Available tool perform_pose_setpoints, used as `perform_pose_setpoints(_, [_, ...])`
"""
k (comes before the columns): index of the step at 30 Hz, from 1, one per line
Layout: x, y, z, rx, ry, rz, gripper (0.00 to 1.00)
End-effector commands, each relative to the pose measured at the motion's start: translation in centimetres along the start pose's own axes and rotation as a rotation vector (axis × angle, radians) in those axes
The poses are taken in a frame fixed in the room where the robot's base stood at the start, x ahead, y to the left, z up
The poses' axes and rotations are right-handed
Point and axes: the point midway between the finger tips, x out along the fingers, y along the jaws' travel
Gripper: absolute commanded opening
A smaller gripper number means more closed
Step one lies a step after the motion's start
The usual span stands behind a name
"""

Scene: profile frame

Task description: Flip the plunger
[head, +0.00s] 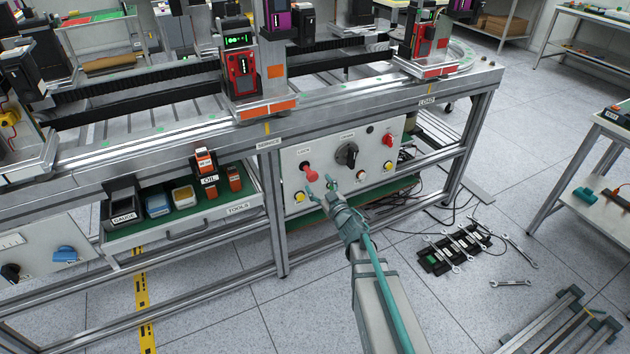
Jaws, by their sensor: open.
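My gripper (322,186) is in front of the panel, just below and to the right of the red knob. Its fingers are apart and nothing shows between them. The fingertips look very near the knob, but I cannot tell whether they touch it.
The panel also bears a black rotary knob (347,154), a red switch (388,141) and yellow buttons. A tool drawer (190,222) stands open at left. Wrenches on a black rack (453,249) and loose cables lie on the floor at right.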

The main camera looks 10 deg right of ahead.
Motion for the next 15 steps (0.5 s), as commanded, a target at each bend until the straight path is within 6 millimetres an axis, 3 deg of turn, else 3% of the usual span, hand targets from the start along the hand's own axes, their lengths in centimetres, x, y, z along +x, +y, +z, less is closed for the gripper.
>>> perform_pose_setpoints(1, [-1.5,-0.1,-0.1,0.000,-0.002,0.001,0.67])
perform_pose_setpoints(6, [-4.7,-0.1,-0.1,0.001,-0.002,0.001,0.67])
perform_pose_setpoints(15, [-7.5,0.0,0.0,0.001,-0.001,0.001,0.67])
